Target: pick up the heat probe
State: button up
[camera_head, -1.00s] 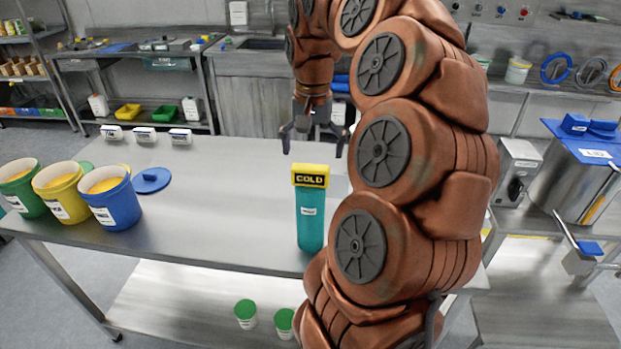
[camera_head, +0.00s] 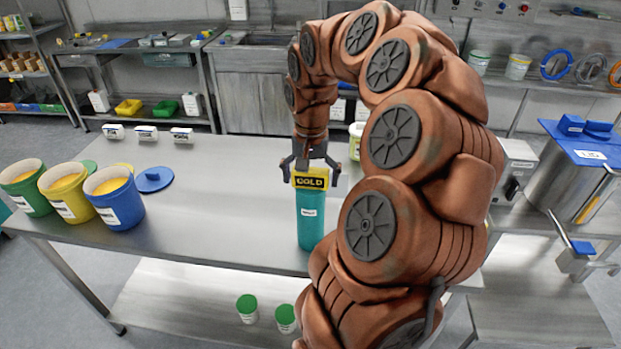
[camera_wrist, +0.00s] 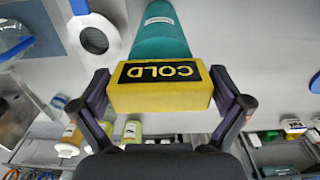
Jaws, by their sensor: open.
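The heat probe (camera_head: 311,218) is a teal cylinder with a yellow head (camera_head: 311,179) that reads COLD. It stands upright on the steel table near its front edge. My gripper (camera_head: 311,174) is right at the head from above, open, with one finger on each side. In the wrist view the yellow head (camera_wrist: 160,92) lies between the two spread fingers, close to both. I cannot tell whether either finger touches it.
Green, yellow and blue buckets (camera_head: 114,200) stand at the table's left, with a blue lid (camera_head: 153,179) beside them. Small white labelled blocks (camera_head: 146,133) line the back left edge. The table (camera_head: 225,200) left of the probe is clear.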

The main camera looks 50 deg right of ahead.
jog(key=c, duration=1.2)
jog(key=shift+r, duration=0.1)
